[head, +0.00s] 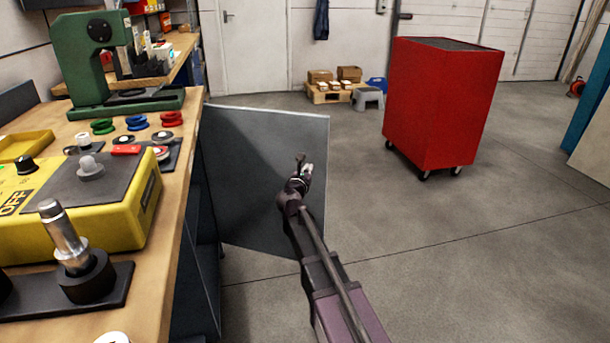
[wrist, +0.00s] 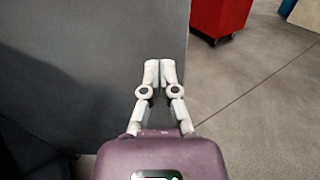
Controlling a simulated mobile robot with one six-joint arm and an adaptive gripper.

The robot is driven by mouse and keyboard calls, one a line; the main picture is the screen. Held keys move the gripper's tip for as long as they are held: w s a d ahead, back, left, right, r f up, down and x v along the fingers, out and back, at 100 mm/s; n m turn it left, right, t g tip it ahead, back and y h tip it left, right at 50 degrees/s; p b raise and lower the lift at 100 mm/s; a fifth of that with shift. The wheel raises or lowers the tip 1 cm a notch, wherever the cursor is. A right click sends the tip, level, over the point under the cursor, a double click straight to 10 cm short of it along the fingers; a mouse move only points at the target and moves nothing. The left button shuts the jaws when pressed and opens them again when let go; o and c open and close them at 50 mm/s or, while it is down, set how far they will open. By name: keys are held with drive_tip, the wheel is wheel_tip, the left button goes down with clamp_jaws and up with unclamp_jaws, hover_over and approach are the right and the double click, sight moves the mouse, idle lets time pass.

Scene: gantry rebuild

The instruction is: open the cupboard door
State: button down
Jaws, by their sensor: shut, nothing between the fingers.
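The cupboard door (head: 262,150) is a flat grey panel under the workbench, swung well out from the bench into the room. In the wrist view the door (wrist: 110,50) fills the upper left, with its free vertical edge just right of the fingertips. My gripper (head: 301,165) is in front of the door's face near its free edge. In the wrist view my gripper (wrist: 160,68) has its two fingers together with nothing between them. I cannot tell whether the fingertips touch the door. The cupboard's inside is mostly hidden by the bench.
The wooden workbench (head: 180,205) on the left carries a yellow control box (head: 75,220) and a green press (head: 75,60). A red wheeled cabinet (head: 435,105) stands at the back right. A pallet with boxes (head: 330,95) is by the far wall. The floor right of the door is clear.

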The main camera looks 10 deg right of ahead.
sight(316, 155)
drive_tip(key=x, duration=0.8)
idle(0.4)
